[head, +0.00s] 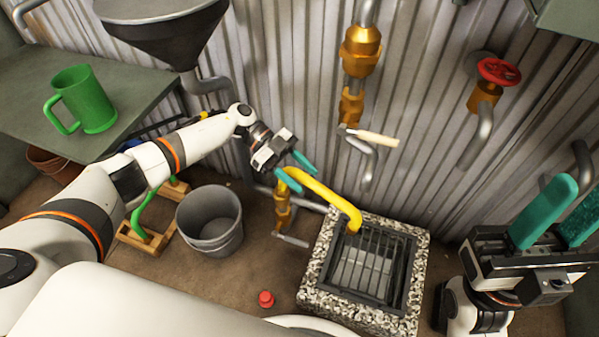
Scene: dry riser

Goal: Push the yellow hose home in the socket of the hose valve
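The yellow hose (335,200) arches from beside my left gripper, right and down to the grated drain. A brass hose valve (283,208) with a grey lever stands low by the wall, directly under the hose's left end. How deep the hose sits in the socket is not clear. My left gripper (298,172) has its teal fingers apart, on either side of the hose's left end in this view. Whether they press on it is too small to tell. My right gripper (562,222) is at the far right, fingers apart and empty, away from the hose.
A stone-rimmed drain (420,262) lies right of the valve. A grey bucket (210,220) stands to its left. A red cap (265,299) lies on the floor. Above are a brass wall valve (351,107) with a cream lever and a red handwheel (498,72). A green mug (85,100) stands on the table.

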